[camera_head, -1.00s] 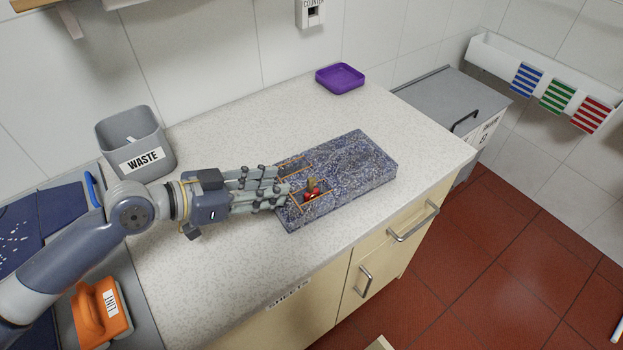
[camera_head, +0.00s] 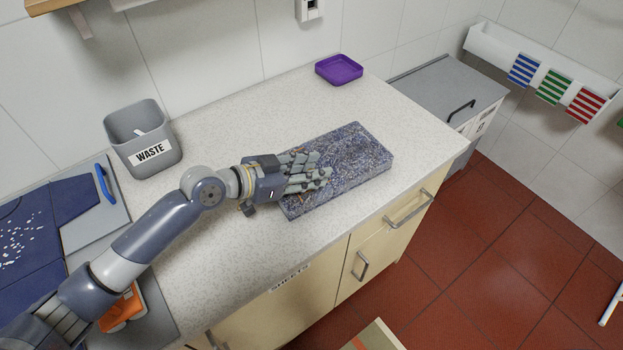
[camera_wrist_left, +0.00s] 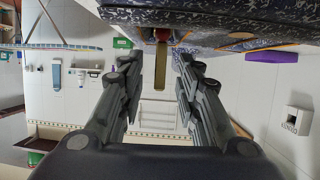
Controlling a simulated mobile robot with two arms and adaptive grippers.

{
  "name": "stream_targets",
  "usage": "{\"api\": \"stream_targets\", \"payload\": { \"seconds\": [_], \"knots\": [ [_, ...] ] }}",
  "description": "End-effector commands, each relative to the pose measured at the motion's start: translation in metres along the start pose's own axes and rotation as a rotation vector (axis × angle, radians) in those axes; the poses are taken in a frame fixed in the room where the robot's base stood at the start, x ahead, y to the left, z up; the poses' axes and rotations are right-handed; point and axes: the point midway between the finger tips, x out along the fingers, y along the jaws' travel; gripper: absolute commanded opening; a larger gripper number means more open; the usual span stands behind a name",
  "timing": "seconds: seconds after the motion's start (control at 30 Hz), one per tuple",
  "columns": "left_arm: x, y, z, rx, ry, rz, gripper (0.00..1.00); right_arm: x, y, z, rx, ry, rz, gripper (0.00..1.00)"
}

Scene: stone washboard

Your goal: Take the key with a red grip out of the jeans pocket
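A flat slab with a speckled blue denim look (camera_head: 365,155) lies on the counter, with orange stitching on its near-left part. My left gripper (camera_head: 322,166) is over that part and hides the pocket and key in the head view. In the left wrist view the key shows between the spread fingers. Its red grip (camera_wrist_left: 161,35) is by the speckled slab (camera_wrist_left: 225,18), and its brass-coloured part (camera_wrist_left: 160,75) sticks out between the fingertips. The left gripper (camera_wrist_left: 160,58) is open, with a gap on both sides of the key. My right gripper is not in view.
A grey waste bin (camera_head: 142,137) and a purple tray (camera_head: 339,69) stand on the counter. Navy cloth lies on a grey board (camera_head: 95,228) at the left, with an orange tool (camera_head: 122,309) nearby. The counter around the slab is clear.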

Motion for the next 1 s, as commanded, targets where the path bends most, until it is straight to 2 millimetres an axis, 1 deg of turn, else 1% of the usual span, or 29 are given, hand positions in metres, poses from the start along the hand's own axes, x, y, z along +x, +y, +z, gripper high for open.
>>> {"api": "stream_targets", "payload": {
  "seconds": [0.23,0.27,0.3,0.37,0.4,0.77,0.87,1.0],
  "knots": [
    [0.002,0.000,0.001,0.001,0.000,0.000,0.32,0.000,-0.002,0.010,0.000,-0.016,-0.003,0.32],
    [0.002,0.000,0.001,0.001,0.000,0.000,0.27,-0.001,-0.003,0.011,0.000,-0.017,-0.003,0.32],
    [0.002,0.000,0.001,0.001,0.000,0.000,0.18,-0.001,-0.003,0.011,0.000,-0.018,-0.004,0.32],
    [0.002,0.000,0.001,0.000,0.000,0.000,0.04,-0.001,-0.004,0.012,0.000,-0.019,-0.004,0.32],
    [0.002,0.000,0.001,0.000,0.000,0.000,0.00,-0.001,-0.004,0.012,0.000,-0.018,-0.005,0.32],
    [0.001,0.000,0.000,0.001,0.001,0.000,0.00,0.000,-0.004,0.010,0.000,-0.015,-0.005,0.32],
    [-0.002,0.000,-0.008,0.003,0.004,0.000,0.00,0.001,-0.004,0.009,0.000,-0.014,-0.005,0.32],
    [-0.011,0.000,-0.030,0.007,0.004,-0.001,0.00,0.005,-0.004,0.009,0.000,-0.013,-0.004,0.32]
  ]
}}
